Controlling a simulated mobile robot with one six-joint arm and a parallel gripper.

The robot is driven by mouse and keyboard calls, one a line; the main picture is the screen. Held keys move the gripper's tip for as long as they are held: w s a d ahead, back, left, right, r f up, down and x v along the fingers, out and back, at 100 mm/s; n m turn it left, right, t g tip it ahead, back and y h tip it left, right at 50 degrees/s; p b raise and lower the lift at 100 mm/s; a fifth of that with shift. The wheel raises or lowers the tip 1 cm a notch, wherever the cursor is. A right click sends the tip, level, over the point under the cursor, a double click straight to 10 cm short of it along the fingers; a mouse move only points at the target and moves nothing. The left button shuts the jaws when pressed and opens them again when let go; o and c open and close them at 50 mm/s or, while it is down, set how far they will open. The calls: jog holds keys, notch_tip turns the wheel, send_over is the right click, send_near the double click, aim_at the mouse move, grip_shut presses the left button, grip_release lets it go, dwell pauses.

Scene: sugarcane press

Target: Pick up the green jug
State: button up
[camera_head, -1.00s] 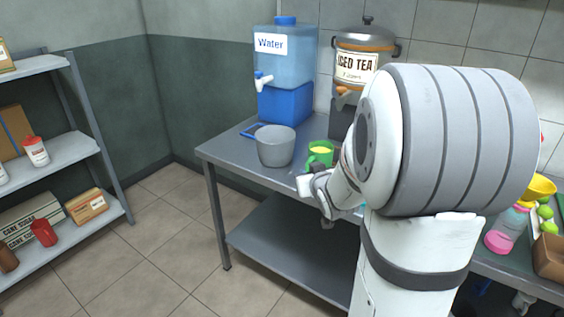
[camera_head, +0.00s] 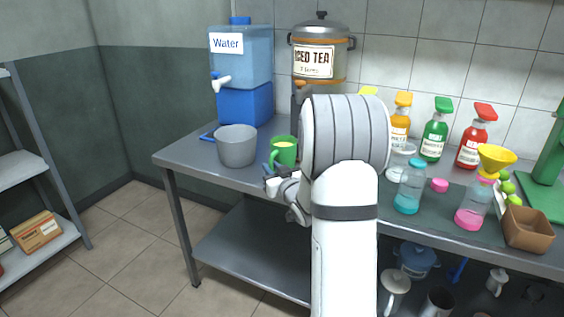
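The green jug (camera_head: 284,157) stands upright on the grey metal table, with something yellow visible inside it. It is to the right of the grey pot and in front of the iced tea dispenser. My gripper (camera_head: 269,177) is at the table's front edge, just in front of and slightly below the jug in the picture. My arm hides part of the gripper, so its opening and any contact with the jug cannot be made out. The jug appears to rest on the table.
A grey pot (camera_head: 237,148) stands close left of the jug. Behind are a blue water dispenser (camera_head: 243,104) and the iced tea dispenser (camera_head: 316,66). Several syrup bottles, a teal bottle (camera_head: 410,186) and a brown box (camera_head: 527,229) stand to the right. A shelf (camera_head: 20,171) is at far left.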

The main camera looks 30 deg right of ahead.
jog(key=shift+w, duration=0.5)
grip_shut()
jog(key=shift+r, duration=0.1)
